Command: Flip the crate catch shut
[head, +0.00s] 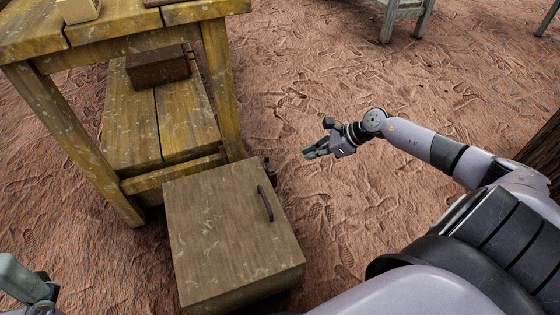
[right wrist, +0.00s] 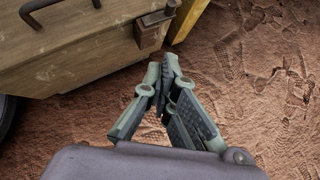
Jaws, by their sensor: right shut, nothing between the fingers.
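The wooden crate (head: 220,235) stands on the ground with its lid down and a dark bar handle (head: 265,203) on top. A small dark metal catch (head: 269,168) sticks out at its far right corner. In the right wrist view the catch (right wrist: 154,28) is a rusty bracket on the crate's side (right wrist: 80,60). My right gripper (head: 308,154) is shut and empty, right of the catch and apart from it. Its fingertips (right wrist: 168,68) point toward the catch side. My left gripper (head: 25,280) is partly cut off at the lower left; its jaws are unclear.
A yellow worn wooden table (head: 140,30) stands behind and left of the crate. Its lower shelf holds a dark brown block (head: 157,66). Bare reddish ground (head: 300,80) lies right of the crate. A grey-green stool or table (head: 400,12) stands far back.

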